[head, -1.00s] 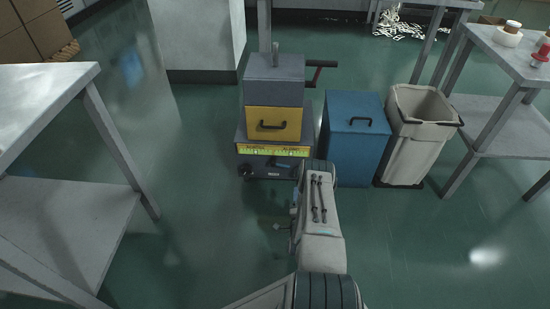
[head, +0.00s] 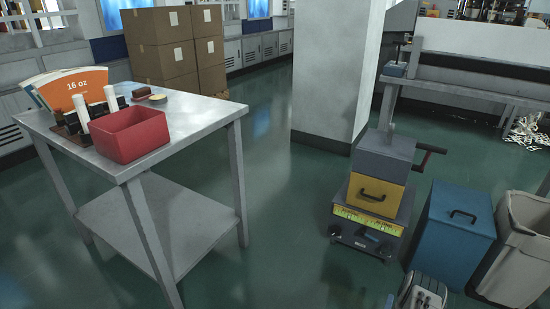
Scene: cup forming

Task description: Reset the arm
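My arm (head: 421,292) shows only as a small piece at the bottom edge of the head view, right of the middle. It is in front of the blue bin.
A steel table (head: 190,120) with a red box (head: 130,135) stands at the left. A grey and yellow machine (head: 375,195), a blue bin (head: 455,225) and a beige bin (head: 518,250) stand at the right. A white pillar (head: 333,70) is behind. The green floor (head: 280,220) between is clear.

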